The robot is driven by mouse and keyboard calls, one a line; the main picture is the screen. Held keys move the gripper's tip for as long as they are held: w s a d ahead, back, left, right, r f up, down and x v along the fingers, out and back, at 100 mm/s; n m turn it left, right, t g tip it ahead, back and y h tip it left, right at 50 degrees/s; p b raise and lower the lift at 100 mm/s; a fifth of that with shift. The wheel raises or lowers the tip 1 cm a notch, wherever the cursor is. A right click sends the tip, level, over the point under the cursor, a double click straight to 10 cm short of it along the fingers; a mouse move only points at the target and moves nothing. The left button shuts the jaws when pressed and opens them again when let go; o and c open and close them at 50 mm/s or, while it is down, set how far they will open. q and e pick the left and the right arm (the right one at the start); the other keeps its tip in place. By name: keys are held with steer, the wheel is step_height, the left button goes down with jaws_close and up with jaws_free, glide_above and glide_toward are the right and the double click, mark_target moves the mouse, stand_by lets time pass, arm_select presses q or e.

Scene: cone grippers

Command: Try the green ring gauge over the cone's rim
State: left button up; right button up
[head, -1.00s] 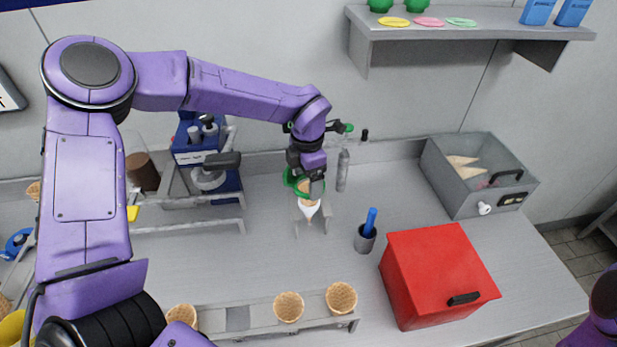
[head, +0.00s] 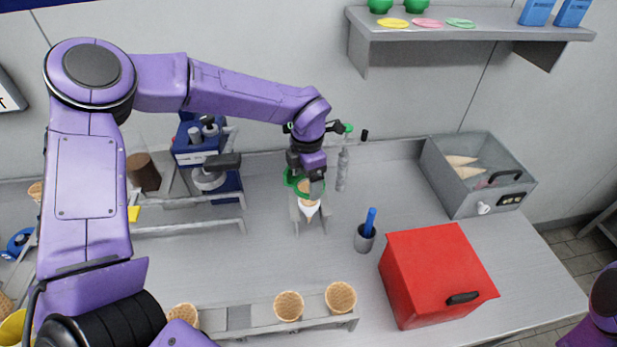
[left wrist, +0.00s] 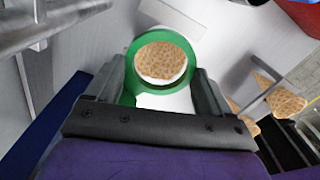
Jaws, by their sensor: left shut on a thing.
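My left gripper (head: 312,188) is shut on the green ring gauge (head: 289,178), which shows left of the fingers in the head view. The waffle cone (head: 309,209) stands point down in a white sleeve in a small grey stand, directly below the gripper. In the left wrist view the green ring (left wrist: 131,64) lies between the fingers, and the cone's waffle top (left wrist: 162,58) shows inside its opening. I cannot tell whether the ring touches the rim or hovers just above it. The fingers hide part of the cone in the head view. My right gripper is out of view.
A grey cup with a blue tool (head: 365,238) and a red box (head: 437,275) stand to the right. A rack with several cones (head: 340,297) is in front. A grey bin with cones (head: 473,180) is at the back right. A bottle (head: 342,170) stands close behind the gripper.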

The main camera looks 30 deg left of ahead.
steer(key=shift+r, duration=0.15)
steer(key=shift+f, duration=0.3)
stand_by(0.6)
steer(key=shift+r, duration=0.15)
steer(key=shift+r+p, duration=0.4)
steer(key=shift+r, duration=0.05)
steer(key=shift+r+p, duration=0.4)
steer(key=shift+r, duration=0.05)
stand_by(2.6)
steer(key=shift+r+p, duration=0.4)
steer(key=shift+p, duration=0.05)
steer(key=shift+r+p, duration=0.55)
stand_by(1.4)
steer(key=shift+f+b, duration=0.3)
stand_by(0.5)
